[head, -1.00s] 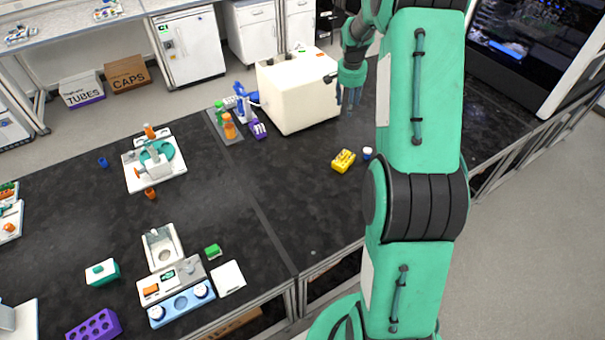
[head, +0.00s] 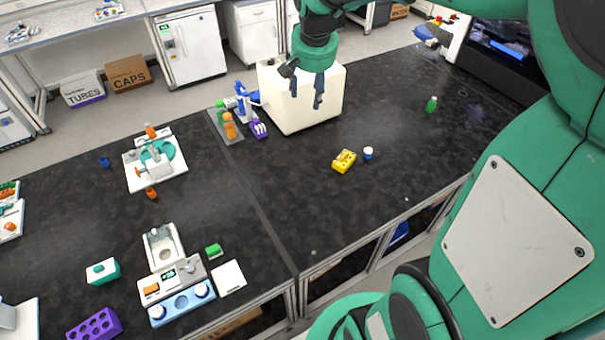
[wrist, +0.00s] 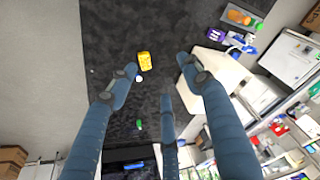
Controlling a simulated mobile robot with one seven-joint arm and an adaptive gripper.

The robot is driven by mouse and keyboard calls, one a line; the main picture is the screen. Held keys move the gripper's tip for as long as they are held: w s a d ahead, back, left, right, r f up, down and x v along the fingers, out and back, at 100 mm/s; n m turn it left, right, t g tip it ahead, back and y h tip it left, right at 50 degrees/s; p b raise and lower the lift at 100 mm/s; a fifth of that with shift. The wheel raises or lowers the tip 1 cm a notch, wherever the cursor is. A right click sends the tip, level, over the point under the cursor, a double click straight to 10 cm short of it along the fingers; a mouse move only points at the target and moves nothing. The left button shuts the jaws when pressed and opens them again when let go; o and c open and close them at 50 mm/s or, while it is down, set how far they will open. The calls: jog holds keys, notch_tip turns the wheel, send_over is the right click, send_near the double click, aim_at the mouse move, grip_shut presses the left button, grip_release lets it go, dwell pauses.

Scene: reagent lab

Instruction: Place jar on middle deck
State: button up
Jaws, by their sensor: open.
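A small jar with a white lid and a blue lower part (head: 368,153) stands on the black bench in the head view, just right of a yellow block (head: 344,161). In the wrist view the jar (wrist: 139,78) is a small white spot beside the yellow block (wrist: 144,61), between the spread fingers. My gripper (head: 308,86) is open and empty, high up, in front of the cream box in the head view. It is well apart from the jar. I cannot tell which surface is the middle deck.
The cream box (head: 292,112) stands behind my gripper. A green bottle (head: 431,104) stands farther right, near a dark-screened machine (head: 497,50). White instruments (head: 165,250) fill the left bench. The bench around the jar is mostly clear.

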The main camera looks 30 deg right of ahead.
jog(key=s+a+n, duration=0.2)
jog(key=s+a, duration=0.3)
jog(key=s, duration=0.3)
jog(key=s+a+r+n+t+y, duration=0.1)
jog(key=s+a+n, duration=0.1)
jog(key=s+a, duration=0.4)
jog(key=s+a+r+n+t, duration=0.1)
jog(key=s+a+n, duration=0.1)
jog(key=s+a, duration=0.4)
jog(key=s, duration=0.5)
jog(key=shift+s, duration=0.35)
jog(key=shift+f, duration=0.1)
notch_tip(320, 180, down, 12)
jog(key=b, duration=1.2)
jog(key=shift+f, duration=0.2)
